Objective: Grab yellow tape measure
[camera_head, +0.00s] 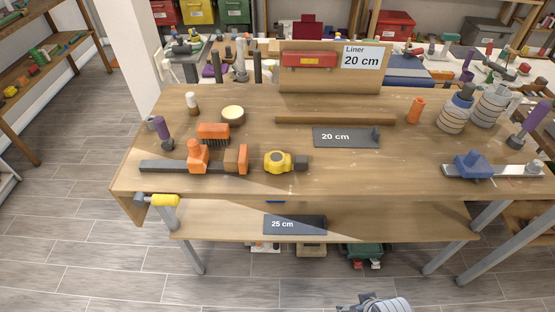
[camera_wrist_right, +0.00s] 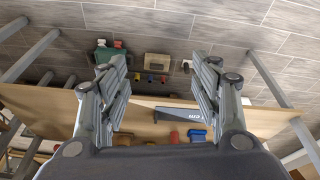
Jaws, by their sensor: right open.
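The yellow tape measure (camera_head: 277,161) lies on the wooden tabletop near its front edge, left of centre, with a dark block touching or close to its right side. My right gripper is open and empty in the right wrist view (camera_wrist_right: 161,75), with its two fingers spread wide apart. In the head view only part of my right gripper (camera_head: 376,304) shows at the bottom edge, in front of the table and well away from the tape measure. I cannot make out the tape measure in the right wrist view. My left gripper is not in view.
An orange clamp (camera_head: 198,157) on a dark bar lies left of the tape measure. A 20 cm label plate (camera_head: 346,137) lies behind it to the right. The lower shelf (camera_head: 380,223) bears a 25 cm plate (camera_head: 294,224).

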